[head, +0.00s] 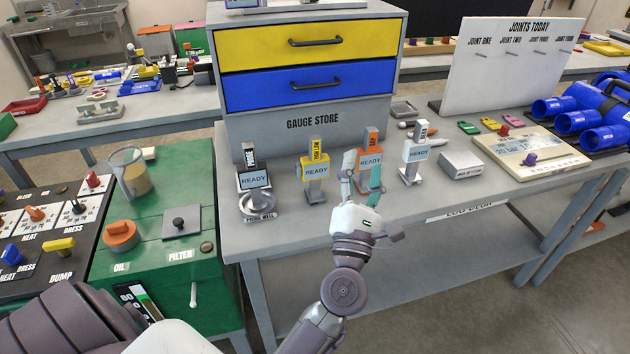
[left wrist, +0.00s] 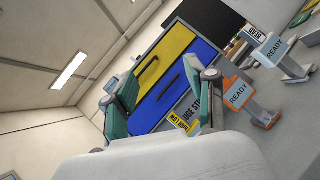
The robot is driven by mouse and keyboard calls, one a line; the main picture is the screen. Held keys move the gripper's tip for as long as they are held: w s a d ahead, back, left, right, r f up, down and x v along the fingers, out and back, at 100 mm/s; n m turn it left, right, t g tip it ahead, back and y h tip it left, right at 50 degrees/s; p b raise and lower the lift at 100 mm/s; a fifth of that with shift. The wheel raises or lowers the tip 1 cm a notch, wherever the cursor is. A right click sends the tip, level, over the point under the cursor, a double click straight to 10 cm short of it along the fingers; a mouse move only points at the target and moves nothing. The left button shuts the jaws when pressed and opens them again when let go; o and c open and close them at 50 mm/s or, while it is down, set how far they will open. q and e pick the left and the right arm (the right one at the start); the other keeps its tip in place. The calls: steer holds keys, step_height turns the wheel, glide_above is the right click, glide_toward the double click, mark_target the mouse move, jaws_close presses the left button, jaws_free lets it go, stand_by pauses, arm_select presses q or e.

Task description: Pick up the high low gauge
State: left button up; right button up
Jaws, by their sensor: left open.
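The high low gauge (head: 316,168) has a yellow body, a READY screen and a grey stand. It stands upright on the grey bench, second from the left in a row of gauges. In the left wrist view only its yellow top (left wrist: 179,125) shows low between my fingers; my gripper body hides the rest. My left gripper (head: 361,184) is open and empty. In the head view it overlaps the orange gauge (head: 370,150), right of the yellow one; contact is unclear. It also shows in the left wrist view (left wrist: 165,85). My right gripper is not in view.
A probe gauge in a round well (head: 256,195) stands left of the yellow gauge, and a white gauge (head: 415,153) stands right of the orange one. The gauge store cabinet (head: 300,125) rises close behind. A grey block (head: 461,164) lies farther right.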

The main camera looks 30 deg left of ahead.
arm_select(q)
steer(key=a+f+n+g+y, duration=0.3)
steer(key=a+n+g+y, duration=0.25)
steer(key=n, duration=0.35)
steer(key=n+g+p, duration=0.2)
steer(key=n+g, duration=0.3)
glide_toward(316, 151)
steer(key=shift+t+h, duration=0.25)
steer(key=x, duration=0.6)
steer(key=shift+s+a+f, duration=0.1)
steer(key=shift+f, duration=0.1)
steer(key=shift+a+r, duration=0.15)
steer(key=shift+a, duration=0.05)
steer(key=p+x, duration=0.2)
steer(key=x, duration=0.2)
steer(key=shift+d+r, duration=0.1)
steer(key=shift+d, duration=0.05)
steer(key=shift+w+a, duration=0.4)
steer(key=shift+a, duration=0.05)
steer(key=shift+d, duration=0.1)
steer(key=shift+c, duration=1.1)
jaws_close()
